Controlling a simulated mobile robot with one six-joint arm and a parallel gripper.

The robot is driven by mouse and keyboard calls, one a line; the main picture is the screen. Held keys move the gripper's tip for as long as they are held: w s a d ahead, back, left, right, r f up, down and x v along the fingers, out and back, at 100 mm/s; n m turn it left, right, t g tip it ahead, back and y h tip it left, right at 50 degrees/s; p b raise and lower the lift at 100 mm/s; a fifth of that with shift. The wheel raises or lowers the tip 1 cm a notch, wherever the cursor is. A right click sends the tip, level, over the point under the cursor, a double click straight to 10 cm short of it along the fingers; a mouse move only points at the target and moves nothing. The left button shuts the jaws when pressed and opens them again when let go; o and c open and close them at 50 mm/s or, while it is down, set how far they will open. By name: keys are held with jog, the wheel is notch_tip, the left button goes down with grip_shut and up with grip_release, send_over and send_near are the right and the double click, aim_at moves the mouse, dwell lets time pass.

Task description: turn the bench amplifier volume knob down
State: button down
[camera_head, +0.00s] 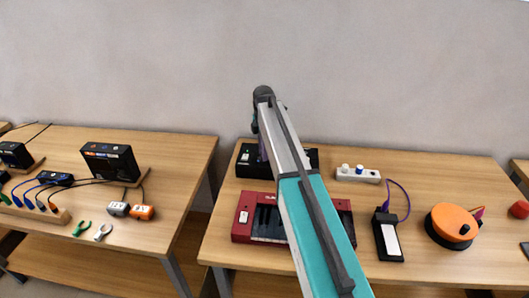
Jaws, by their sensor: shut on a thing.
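A black box (246,161), which looks like the bench amplifier, stands at the back left of the right-hand table. My arm crosses in front and hides its middle. My arm rises to a dark joint at the top, then drops behind itself towards the box. Only a sliver of my gripper (262,152) shows, at the front of the box. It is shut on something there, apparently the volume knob. The knob and fingertips are hidden by my arm, so the knob's setting cannot be seen.
A red keyboard-like device (243,218) lies in front of the box, under my arm. To the right are a white power strip (358,174), a black device (388,238) with a purple cable and an orange reel (452,226). A left table (190,165) holds cabled boxes and connectors.

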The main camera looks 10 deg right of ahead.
jog(key=shift+s+a+f, duration=0.1)
jog(key=shift+s+a, duration=0.05)
jog(key=c, duration=1.6)
grip_release()
jog(key=shift+c, duration=0.2)
jog(key=shift+o, duration=0.5)
jog(key=shift+r, duration=0.95)
notch_tip(320, 180, up, 12)
jog(key=b, duration=0.2)
jog(key=shift+b, duration=0.4)
